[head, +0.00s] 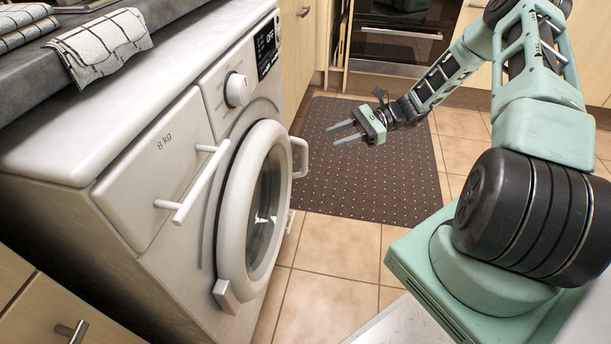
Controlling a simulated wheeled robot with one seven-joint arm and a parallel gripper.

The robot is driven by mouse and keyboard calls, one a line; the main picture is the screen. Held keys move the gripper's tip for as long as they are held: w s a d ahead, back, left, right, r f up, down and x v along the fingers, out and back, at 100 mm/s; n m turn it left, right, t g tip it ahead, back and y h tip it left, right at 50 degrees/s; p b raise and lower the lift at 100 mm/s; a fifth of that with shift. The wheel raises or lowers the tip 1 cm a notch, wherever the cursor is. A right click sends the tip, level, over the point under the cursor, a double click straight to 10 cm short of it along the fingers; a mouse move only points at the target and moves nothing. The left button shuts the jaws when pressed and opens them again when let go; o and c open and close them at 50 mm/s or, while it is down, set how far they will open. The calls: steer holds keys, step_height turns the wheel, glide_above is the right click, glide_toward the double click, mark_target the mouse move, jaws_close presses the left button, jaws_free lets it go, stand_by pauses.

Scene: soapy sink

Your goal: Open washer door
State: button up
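The white washer (165,180) stands at the left under a dark worktop. Its round door (232,228) has a white ring frame around dark glass (264,205) and looks shut. A white door handle (303,157) sticks out from the door's right side, and a block-like hinge (226,297) sits at its lower left. My gripper (340,134) is in the air over the dark mat, to the right of the door handle and apart from it. Its two fingers point left toward the washer, with a gap between them and nothing held.
A detergent drawer with a long bar handle (195,183) and a dial (238,90) sit on the washer front. A checked cloth (98,45) hangs over the worktop (40,75). A dark mat (370,185) lies on the tiled floor (335,245), which is clear before the washer. An oven (405,40) stands behind.

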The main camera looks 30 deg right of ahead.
steer(key=s+d+f+m+t+b, duration=0.1)
steer(key=d+f+m+t+b, duration=0.45)
steer(key=d+f, duration=0.4)
steer(key=b, duration=0.4)
glide_toward(306, 168)
steer(key=w+a+r, duration=0.4)
steer(key=w+a, duration=0.1)
steer(key=a, duration=0.2)
steer(key=shift+w+a+r+t, duration=0.25)
steer(key=shift+w+a+r, duration=0.05)
steer(key=shift+w+a, duration=0.3)
jaws_close()
steer(key=shift+d, duration=0.15)
